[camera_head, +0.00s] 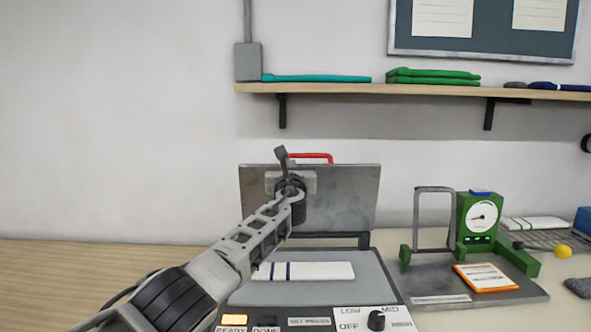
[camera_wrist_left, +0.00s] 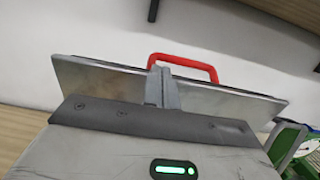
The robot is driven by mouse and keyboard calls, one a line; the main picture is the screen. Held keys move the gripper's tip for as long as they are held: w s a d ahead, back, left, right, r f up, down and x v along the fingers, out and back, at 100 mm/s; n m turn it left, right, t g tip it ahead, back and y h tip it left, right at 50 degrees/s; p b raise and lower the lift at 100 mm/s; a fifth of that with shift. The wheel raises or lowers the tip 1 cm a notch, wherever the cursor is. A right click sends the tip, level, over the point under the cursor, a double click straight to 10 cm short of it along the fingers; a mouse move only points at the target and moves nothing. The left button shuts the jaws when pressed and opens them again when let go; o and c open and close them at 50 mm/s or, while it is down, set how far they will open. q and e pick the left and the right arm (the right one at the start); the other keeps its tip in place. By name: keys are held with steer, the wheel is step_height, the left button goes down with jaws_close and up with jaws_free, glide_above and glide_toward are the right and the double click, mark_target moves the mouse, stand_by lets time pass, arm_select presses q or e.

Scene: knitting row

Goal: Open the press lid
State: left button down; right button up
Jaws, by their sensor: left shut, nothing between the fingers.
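The press lid (camera_head: 345,195) is a grey metal plate standing up at the back of the press, so the press is open. Its red handle (camera_head: 318,156) is on the top edge. A folded white cloth with dark blue stripes (camera_head: 318,271) lies on the grey press bed (camera_head: 362,285). My left gripper (camera_head: 281,153) is shut and empty, in front of the lid by the left end of the handle. In the left wrist view the shut fingers (camera_wrist_left: 162,87) show in front of the lid (camera_wrist_left: 105,82) and below the red handle (camera_wrist_left: 195,63); contact is unclear. My right gripper is not seen.
The control panel (camera_head: 350,320) has a lit READY lamp (camera_head: 234,320) and a knob (camera_head: 376,320). A green dial scale (camera_head: 480,218) and an orange-edged card (camera_head: 486,277) are at right. A wooden shelf (camera_head: 350,89) hangs above. The table (camera_head: 60,270) at left is clear.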

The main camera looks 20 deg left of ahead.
arm_select(q)
steer(key=shift+w+a+r, duration=0.2)
steer(key=shift+w, duration=0.45)
stand_by(1.4)
